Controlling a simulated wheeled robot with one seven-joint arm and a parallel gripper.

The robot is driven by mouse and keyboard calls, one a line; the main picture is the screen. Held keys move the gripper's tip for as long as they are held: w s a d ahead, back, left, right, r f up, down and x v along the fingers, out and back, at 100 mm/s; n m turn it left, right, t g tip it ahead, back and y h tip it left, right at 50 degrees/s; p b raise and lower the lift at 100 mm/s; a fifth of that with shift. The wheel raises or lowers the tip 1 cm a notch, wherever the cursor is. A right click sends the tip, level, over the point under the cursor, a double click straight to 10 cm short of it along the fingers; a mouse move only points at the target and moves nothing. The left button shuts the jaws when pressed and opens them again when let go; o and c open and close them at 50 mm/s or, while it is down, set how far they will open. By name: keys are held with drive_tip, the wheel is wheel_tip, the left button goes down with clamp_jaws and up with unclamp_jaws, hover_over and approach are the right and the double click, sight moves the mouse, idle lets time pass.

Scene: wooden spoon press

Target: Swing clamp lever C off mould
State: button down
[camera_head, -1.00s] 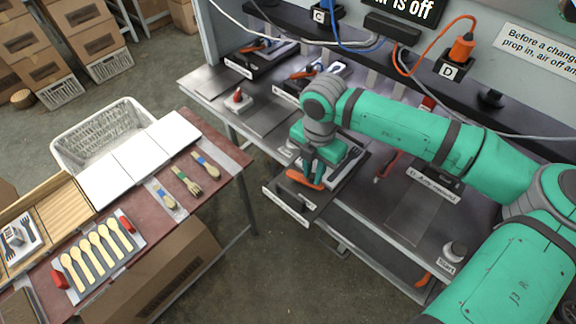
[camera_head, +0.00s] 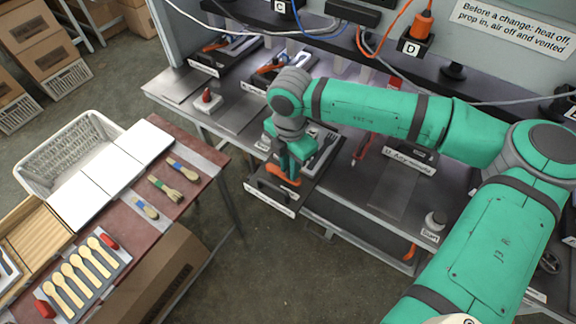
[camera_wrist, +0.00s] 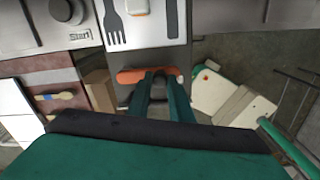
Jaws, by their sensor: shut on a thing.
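An orange clamp lever (camera_head: 283,176) lies near the front edge of a dark mould (camera_head: 272,192) on the press bench. My gripper (camera_head: 290,172) points down and is shut on this lever. In the wrist view the orange lever (camera_wrist: 143,75) lies crosswise between the fingertips of my gripper (camera_wrist: 160,78), next to the mould's edge. A metal plate with a dark fork shape (camera_wrist: 146,24) shows on the mould beyond the lever. The label on the mould's front is too small to read, so I cannot tell its letter.
Two more moulds with orange levers (camera_head: 214,45) stand further back left. A start button (camera_head: 436,220) stands at the bench's front right. A table with wooden spoons (camera_head: 80,270) and a white basket (camera_head: 70,150) is at left. Open floor lies between table and bench.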

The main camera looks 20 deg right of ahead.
drive_tip(key=c, duration=1.6)
unclamp_jaws()
wheel_tip(320, 180, up, 11)
drive_tip(key=shift+f, duration=0.1)
drive_tip(key=shift+a, duration=0.1)
